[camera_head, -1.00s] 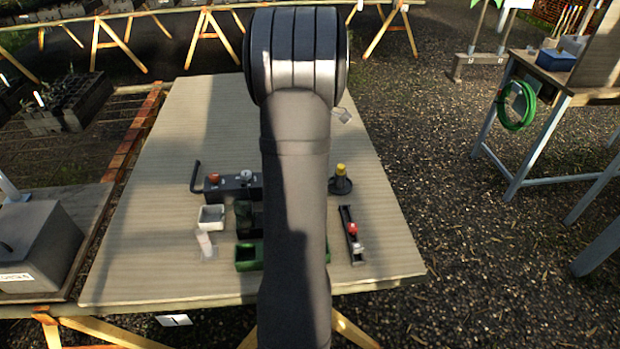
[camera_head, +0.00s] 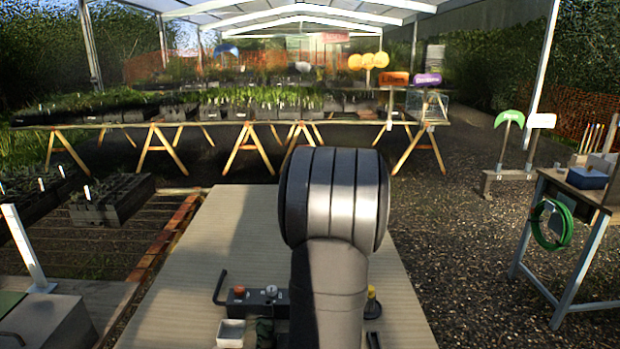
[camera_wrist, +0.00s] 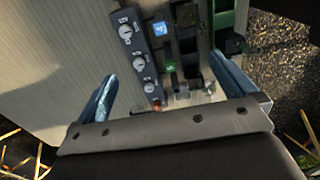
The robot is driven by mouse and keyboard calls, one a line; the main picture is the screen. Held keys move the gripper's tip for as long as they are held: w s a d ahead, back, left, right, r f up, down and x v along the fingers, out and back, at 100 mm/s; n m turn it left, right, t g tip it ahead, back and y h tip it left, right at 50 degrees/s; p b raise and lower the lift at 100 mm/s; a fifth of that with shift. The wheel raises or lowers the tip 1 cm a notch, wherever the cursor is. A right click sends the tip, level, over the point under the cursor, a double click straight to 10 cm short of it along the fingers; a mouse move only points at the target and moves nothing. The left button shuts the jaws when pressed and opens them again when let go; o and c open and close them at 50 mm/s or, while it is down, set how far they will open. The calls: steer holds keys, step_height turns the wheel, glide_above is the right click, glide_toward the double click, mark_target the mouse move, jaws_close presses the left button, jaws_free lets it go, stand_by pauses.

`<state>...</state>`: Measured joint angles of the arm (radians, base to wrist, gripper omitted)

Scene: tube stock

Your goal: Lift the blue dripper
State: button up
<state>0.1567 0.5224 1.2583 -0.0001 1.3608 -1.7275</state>
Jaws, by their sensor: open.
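No blue dripper can be made out for certain. In the wrist view a small blue piece with a white mark (camera_wrist: 160,29) sits beside the dark gauge block, and I cannot tell whether it is the dripper. A small green piece (camera_wrist: 169,66) lies nearer to me. My gripper (camera_wrist: 162,70) is open and empty, its two bluish fingers spread wide above the bench. The blue piece lies beyond the fingertips, between their lines. In the head view my own arm hides much of the bench, and the gripper is not visible there.
The gauge block (camera_head: 262,302) has dials and an orange knob. A white tray (camera_head: 231,333) stands in front of it. A yellow-topped item (camera_head: 372,302) stands right of my arm. The bench top (camera_head: 235,240) is clear behind. Dark slotted pieces (camera_wrist: 187,47) crowd the wrist view.

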stand_by(0.3)
steer(key=c, duration=1.1)
steer(key=s+f+m+t, duration=0.35)
steer(key=s+m, duration=0.45)
steer(key=m, duration=1)
steer(key=shift+t, duration=0.45)
steer(key=shift+w+r+x, duration=0.1)
steer(key=shift+w+x, duration=0.1)
steer(key=shift+x, duration=2.65)
steer(key=shift+w+r+x, duration=0.1)
steer(key=shift+w+x, duration=0.15)
steer(key=shift+x, duration=2.6)
steer(key=shift+w+r+x, duration=0.1)
steer(key=shift+w+x, duration=0.1)
steer(key=shift+x, duration=2.65)
